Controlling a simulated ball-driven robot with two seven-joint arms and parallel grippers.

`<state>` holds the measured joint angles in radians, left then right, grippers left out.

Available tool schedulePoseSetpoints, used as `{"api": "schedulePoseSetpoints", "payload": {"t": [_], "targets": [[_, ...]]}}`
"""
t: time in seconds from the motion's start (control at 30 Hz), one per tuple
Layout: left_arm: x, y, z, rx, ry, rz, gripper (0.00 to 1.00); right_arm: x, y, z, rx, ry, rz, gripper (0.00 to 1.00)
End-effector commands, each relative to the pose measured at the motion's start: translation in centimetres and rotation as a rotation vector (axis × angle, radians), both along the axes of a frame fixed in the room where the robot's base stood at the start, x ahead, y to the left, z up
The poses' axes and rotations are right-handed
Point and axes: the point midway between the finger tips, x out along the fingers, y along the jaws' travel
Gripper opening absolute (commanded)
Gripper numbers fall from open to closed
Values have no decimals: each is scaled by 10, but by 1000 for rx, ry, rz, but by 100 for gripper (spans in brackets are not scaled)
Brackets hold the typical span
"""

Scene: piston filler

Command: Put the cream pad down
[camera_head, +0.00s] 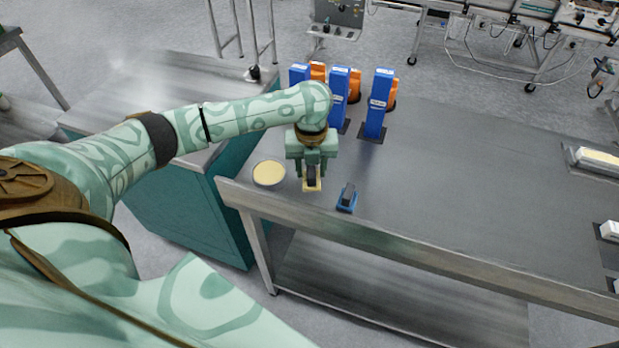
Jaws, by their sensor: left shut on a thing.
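The cream pad (312,186) is a small, pale, flat piece with a dark grip block on top. It is near the front left of the grey table. My left gripper (312,174) points down over it and is shut on its dark block. The gripper body hides part of the pad. I cannot tell whether its underside touches the tabletop. My right gripper is not in view.
A round dish with a cream-coloured fill (268,173) stands just left of the pad. A blue pad with a dark block (347,198) lies to its right. Blue upright boxes (376,104) and orange items stand behind.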

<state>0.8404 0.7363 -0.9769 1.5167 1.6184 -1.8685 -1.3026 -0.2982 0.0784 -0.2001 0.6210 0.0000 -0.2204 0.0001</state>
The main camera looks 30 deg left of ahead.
Motion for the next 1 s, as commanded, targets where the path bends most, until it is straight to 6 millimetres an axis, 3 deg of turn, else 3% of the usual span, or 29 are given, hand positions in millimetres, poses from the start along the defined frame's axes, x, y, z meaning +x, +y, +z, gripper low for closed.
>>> {"api": "schedulePoseSetpoints", "payload": {"t": [0.2,0.57,0.6,0.67,1.0], "targets": [[-5,3,-37,2,3,-1,21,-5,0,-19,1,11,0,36],[-4,3,-38,3,0,-1,21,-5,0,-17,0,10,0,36],[-4,3,-39,3,0,-1,45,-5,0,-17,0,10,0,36],[-4,3,-39,3,0,-1,61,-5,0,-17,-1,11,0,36],[-4,4,-34,3,-2,-1,61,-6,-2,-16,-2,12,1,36]]}}
